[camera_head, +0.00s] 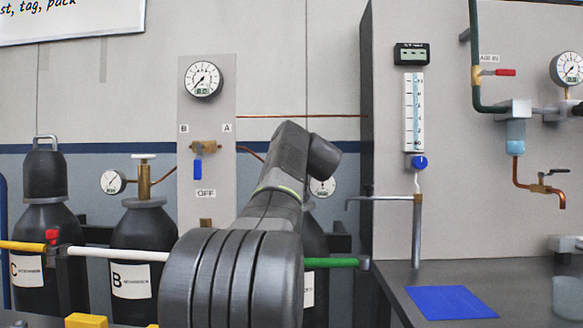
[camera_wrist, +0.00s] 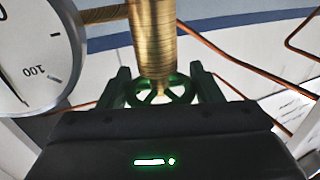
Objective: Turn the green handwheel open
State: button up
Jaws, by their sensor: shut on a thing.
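The green handwheel (camera_wrist: 182,91) shows in the wrist view, at the end of a vertical brass valve stem (camera_wrist: 152,40). My gripper (camera_wrist: 159,74) has one finger on each side of the wheel and is shut on its rim. The brass stem hides part of the wheel. In the head view my own arm covers the handwheel and my gripper, so neither shows there. The wheel's turn position cannot be read.
A pressure gauge (camera_wrist: 35,50) is close at the left in the wrist view, with copper pipes at the right. In the head view, cylinder B (camera_head: 142,240) stands left of my arm. A grey panel (camera_head: 450,150) and a bench with a blue mat (camera_head: 450,302) are right.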

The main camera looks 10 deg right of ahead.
jog(key=shift+d+f+n+y+b, duration=0.1)
jog(key=shift+f+n+y+b, duration=0.1)
jog(key=shift+n+y, duration=0.25)
jog(key=shift+f+n+y+b, duration=0.1)
jog(key=shift+n+y+b, duration=0.15)
jog(key=shift+y, duration=0.4)
jog(key=shift+r+n+g+y, duration=0.1)
jog(key=shift+n+g+y, duration=0.4)
jog(key=shift+y, duration=0.4)
jog(key=shift+r+n+g+y+p, duration=0.15)
jog(key=shift+n+g+y+p, duration=0.5)
jog(key=shift+n+y, duration=0.9)
jog(key=shift+a+y, duration=0.2)
jog(key=shift+y, duration=0.45)
jog(key=o, duration=1)
jog(key=shift+s, duration=0.1)
jog(key=shift+r, duration=0.1)
jog(key=p+v, duration=0.2)
jog(key=v, duration=1.2)
